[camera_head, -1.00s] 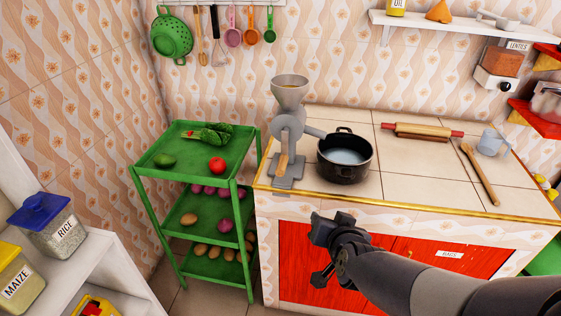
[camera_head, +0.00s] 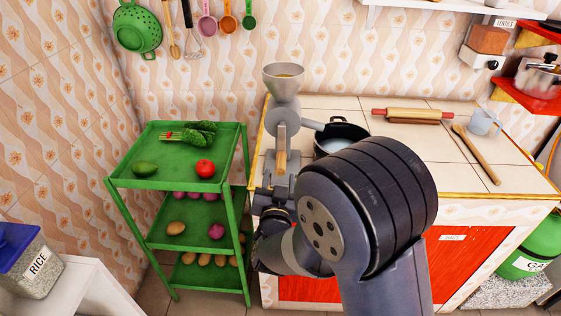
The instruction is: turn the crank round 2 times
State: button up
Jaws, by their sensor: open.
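A grey hand mill (camera_head: 282,122) with a funnel hopper (camera_head: 284,83) stands at the left front corner of the tiled counter. Its crank has a wooden handle (camera_head: 281,163) that hangs down at the front of the mill. My gripper (camera_head: 277,193) is open, just below the handle and in front of the counter edge. I cannot tell whether the fingers touch the handle or stand around it. My arm's big dark joint hides part of the counter front and of the black pot.
The black pot (camera_head: 341,134) stands right of the mill. A green shelf cart (camera_head: 226,178) stands close at the left of the counter.

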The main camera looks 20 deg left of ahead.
aim_at(281, 163)
jog(key=p+x, duration=0.1)
jog(key=x, duration=0.5)
jog(key=shift+w, duration=0.35)
grip_shut()
